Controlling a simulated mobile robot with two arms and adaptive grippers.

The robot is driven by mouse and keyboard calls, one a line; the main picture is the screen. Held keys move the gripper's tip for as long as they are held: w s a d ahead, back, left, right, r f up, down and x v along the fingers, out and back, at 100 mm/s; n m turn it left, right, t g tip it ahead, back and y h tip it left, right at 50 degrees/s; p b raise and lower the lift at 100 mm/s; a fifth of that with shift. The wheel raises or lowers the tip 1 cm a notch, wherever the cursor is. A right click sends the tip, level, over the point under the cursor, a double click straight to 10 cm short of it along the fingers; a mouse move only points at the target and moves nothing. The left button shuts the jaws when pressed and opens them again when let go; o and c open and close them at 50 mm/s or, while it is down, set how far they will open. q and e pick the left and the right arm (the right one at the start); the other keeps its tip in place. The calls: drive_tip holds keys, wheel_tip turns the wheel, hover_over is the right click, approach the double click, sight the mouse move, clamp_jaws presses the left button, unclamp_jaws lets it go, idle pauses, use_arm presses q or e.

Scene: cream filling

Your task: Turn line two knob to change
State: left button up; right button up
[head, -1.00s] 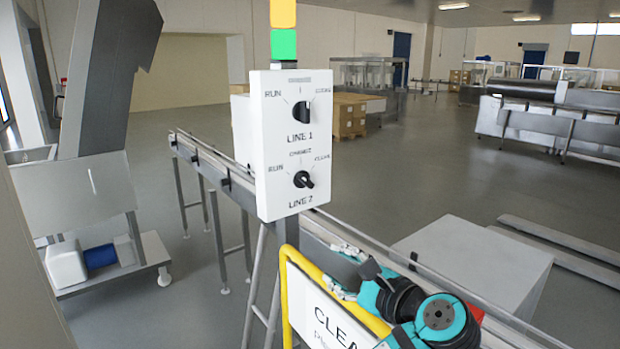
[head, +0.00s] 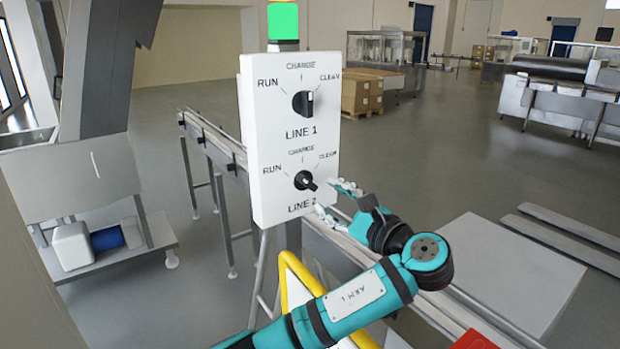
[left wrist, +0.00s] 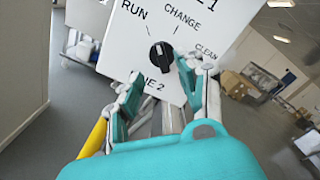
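The white control panel (head: 262,150) has two black knobs. The LINE 2 knob (head: 304,180) is the lower one; its long end points right and slightly down, below the CLEAN label, not at CHANGE. The LINE 1 knob (head: 303,103) sits above it. My left gripper (head: 339,201) is just right of the panel's lower part, fingers apart and empty, pointing towards the LINE 2 knob. In the left wrist view the LINE 2 knob (left wrist: 161,55) lies beyond the open left fingers (left wrist: 163,92), apart from them. My right gripper is not in view.
A yellow-framed sign (head: 290,268) stands below the panel, partly behind my left arm. A conveyor (head: 215,140) runs behind the panel. A grey-white block (head: 510,265) is at the right. A green stack light (head: 283,20) tops the panel.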

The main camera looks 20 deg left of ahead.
sight(308, 183)
use_arm(q)
drive_tip(key=p+x, duration=0.1)
drive_tip(key=x, duration=0.4)
drive_tip(key=shift+w+a+r, duration=0.15)
drive_tip(key=shift+a, duration=0.05)
drive_tip(key=shift+p+x, duration=0.4)
drive_tip(key=shift+x, duration=0.65)
drive_tip(key=shift+w+a, duration=0.3)
drive_tip(key=c, duration=0.7)
clamp_jaws()
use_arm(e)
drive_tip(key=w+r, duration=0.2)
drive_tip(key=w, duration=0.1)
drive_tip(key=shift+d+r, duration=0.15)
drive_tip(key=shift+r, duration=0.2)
